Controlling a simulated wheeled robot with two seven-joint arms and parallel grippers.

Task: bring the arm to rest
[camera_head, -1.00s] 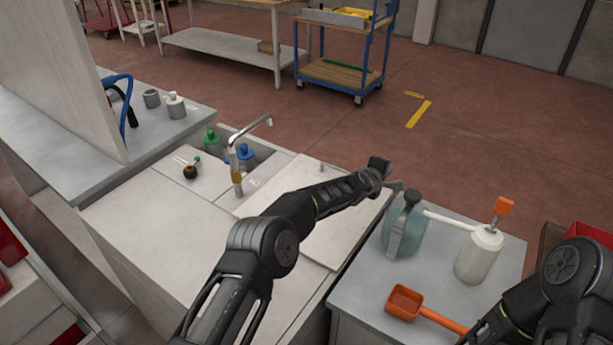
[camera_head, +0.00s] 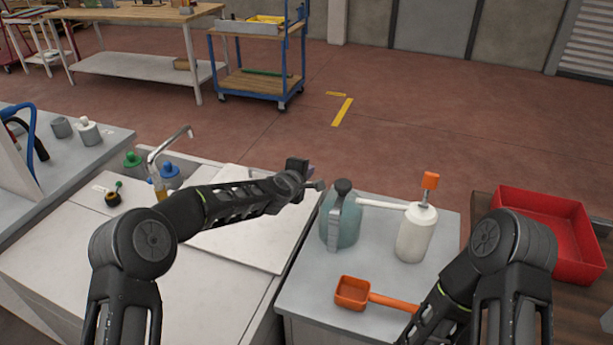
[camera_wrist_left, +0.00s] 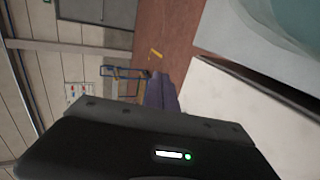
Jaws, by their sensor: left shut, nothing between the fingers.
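My left arm reaches in from the left in the head view. Its gripper (camera_head: 318,185) is at the far end, above the back right corner of the white board (camera_head: 250,235) and just left of the teal jug (camera_head: 341,222). The gripper is shut and empty. In the left wrist view the gripper's dark fingers (camera_wrist_left: 162,95) show close together, with floor beyond them. My right arm shows at the lower right of the head view; its gripper is not visible there.
A grey side table holds the jug, a white pump bottle (camera_head: 415,235) and an orange scoop (camera_head: 355,293). A red bin (camera_head: 550,225) stands at the right. A tap (camera_head: 168,145) rises behind the left forearm. A blue cart (camera_head: 255,80) stands on open floor.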

